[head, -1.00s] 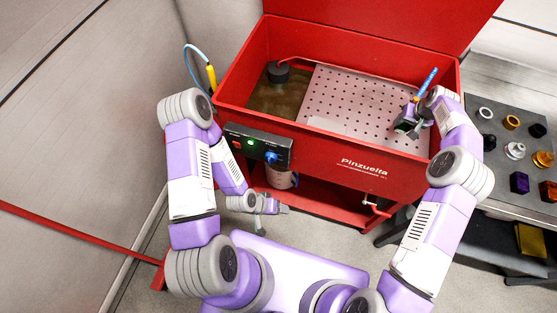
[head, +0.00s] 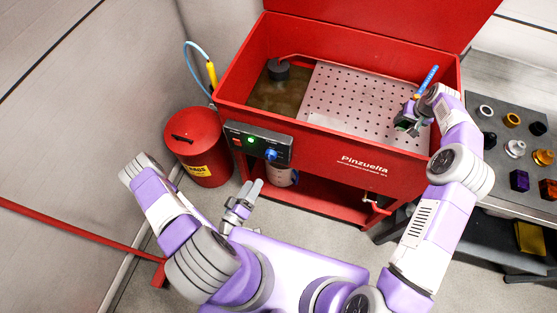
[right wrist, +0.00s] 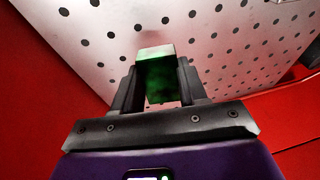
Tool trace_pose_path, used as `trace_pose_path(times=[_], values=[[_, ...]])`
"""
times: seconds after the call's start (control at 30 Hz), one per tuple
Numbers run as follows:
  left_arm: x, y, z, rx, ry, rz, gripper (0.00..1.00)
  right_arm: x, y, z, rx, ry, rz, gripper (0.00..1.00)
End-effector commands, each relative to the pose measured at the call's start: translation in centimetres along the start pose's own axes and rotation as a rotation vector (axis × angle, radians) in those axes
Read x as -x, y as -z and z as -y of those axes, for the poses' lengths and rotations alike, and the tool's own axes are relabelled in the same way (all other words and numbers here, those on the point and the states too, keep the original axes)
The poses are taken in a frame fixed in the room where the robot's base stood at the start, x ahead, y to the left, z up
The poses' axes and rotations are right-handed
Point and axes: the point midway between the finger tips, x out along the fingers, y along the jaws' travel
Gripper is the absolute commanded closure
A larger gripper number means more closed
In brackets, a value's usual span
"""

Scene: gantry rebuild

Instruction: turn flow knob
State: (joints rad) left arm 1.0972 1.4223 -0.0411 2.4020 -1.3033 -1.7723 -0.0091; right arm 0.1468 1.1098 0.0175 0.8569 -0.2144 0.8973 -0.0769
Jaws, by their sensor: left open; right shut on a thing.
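The blue knob (head: 271,155) sits on the right part of the dark control panel (head: 262,137) on the red washer's front. A green lit button (head: 251,141) and a red switch (head: 238,141) are to its left. My left gripper (head: 255,187) is open and empty, below and a little left of the knob, apart from it, with its fingers pointing up toward the washer. My right gripper (head: 405,122) is over the perforated tray and shut on a dark green block (right wrist: 157,75), which shows between its fingers in the right wrist view.
The red washer basin (head: 320,133) has a perforated tray (head: 345,95) and a drain area at left. A blue-handled brush (head: 429,75) stands by my right gripper. A red rag can (head: 200,145) stands left of the washer. A parts table (head: 490,185) is at right.

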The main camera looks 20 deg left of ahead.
Motion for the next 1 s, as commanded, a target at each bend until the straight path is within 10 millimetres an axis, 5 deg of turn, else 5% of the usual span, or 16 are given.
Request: trace_pose_path(times=[0.5,1.0], values=[[-9.5,0.0,-0.1,-0.002,-0.003,0.002,0.30,0.1,0.1,0.0,0.000,0.000,-0.001,0.95],[-11.1,-0.1,-0.1,-0.001,0.000,0.003,0.32,0.1,0.1,0.0,0.000,0.000,-0.001,0.95]])
